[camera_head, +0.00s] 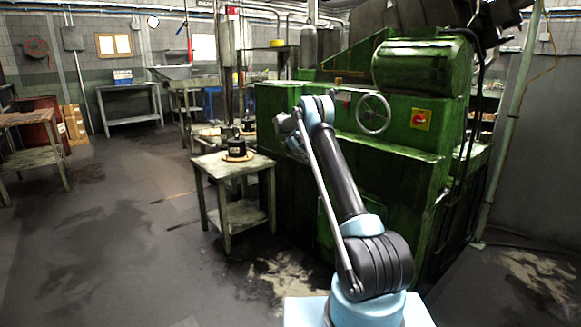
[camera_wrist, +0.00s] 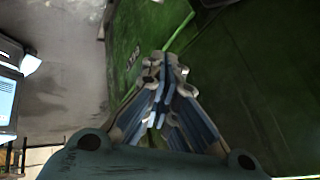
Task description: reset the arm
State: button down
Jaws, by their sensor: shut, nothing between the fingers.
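My arm rises from its light blue base in the head view and bends forward toward the green machine (camera_head: 395,160). In the head view the end of the arm is in front of the machine's left part, and the gripper's fingers are not clear there. In the wrist view my gripper (camera_wrist: 164,70) is shut, its fingertips together with nothing between them. The green machine (camera_wrist: 245,75) fills much of the wrist view behind the fingers. I cannot tell the exact gap between the fingertips and the machine.
The machine carries a handwheel (camera_head: 373,114) and a red button on a yellow plate (camera_head: 421,119). A small worn table (camera_head: 220,168) with a dark object (camera_head: 237,149) stands left of the machine. A workbench (camera_head: 130,90) is at the back left. The left floor is mostly clear.

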jog(key=s+d+r+n+y, duration=0.1)
jog(key=s+d+r+n, duration=0.25)
jog(key=s+r, duration=0.5)
jog(key=s+d+r+n+y, duration=0.1)
jog(key=s+d+r+n, duration=0.2)
jog(key=s, duration=0.6)
jog(key=s+r+n+t+y, duration=0.1)
jog(key=s+r+n, duration=0.4)
jog(key=s, duration=0.5)
jog(key=s+d+r+n, duration=0.2)
jog(key=s+r, duration=0.3)
jog(key=s, duration=0.4)
jog(key=s+d+f+n+y, duration=0.1)
jog(key=s+f+n, duration=0.15)
jog(key=s, duration=0.85)
jog(key=s+f+n+y, duration=0.1)
jog(key=s+f+n, duration=0.15)
jog(key=s, duration=0.75)
jog(key=s+a+f+n+t+y, duration=0.1)
jog(key=s+f+n, duration=0.6)
jog(key=s+f, duration=0.7)
jog(key=s, duration=0.3)
jog(key=shift+s+a+y, duration=0.15)
jog(key=shift+a+y, duration=0.1)
jog(key=shift+y, duration=0.15)
jog(key=shift+w+f, duration=0.15)
jog(key=shift+w, duration=0.3)
